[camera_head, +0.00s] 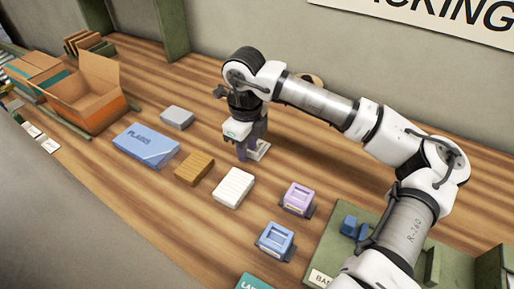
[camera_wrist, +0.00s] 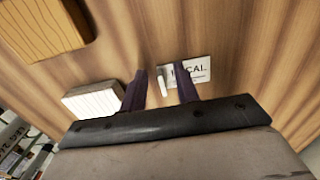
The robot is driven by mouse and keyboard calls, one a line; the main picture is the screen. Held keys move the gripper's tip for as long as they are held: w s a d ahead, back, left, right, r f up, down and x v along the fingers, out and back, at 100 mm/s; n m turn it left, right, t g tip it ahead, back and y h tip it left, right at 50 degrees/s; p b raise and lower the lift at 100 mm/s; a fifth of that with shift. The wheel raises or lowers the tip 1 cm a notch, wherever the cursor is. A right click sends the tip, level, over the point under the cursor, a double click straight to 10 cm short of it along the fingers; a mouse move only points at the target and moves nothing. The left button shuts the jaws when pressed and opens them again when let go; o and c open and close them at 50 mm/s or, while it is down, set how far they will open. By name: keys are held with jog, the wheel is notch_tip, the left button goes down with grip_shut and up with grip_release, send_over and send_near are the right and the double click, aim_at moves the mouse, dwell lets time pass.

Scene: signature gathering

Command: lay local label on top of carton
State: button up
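The white local label (camera_wrist: 201,70), printed "CAL" where visible, lies flat on the wooden table. Its left part is partly covered by a finger in the wrist view. In the head view the label (camera_head: 262,149) shows beside my fingertips. My gripper (camera_wrist: 160,78) is open above the table, with its dark fingers apart on either side of a small white upright piece (camera_wrist: 162,83); I cannot tell whether it touches. My gripper also shows in the head view (camera_head: 243,154). An open orange-brown carton (camera_head: 108,112) stands far left, beside a closed-looking carton with a teal side (camera_head: 32,67).
A white block (camera_head: 233,187), brown block (camera_head: 194,168), grey block (camera_head: 177,117) and blue pack (camera_head: 146,146) lie left of my gripper. Purple (camera_head: 298,198) and blue (camera_head: 275,240) stamp-like blocks stand in front. A green tray (camera_head: 335,245) is lower right.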

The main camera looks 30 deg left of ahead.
grip_shut()
jog(key=shift+r, duration=0.15)
notch_tip(320, 180, up, 20)
jog(key=b, duration=0.2)
dwell(0.6)
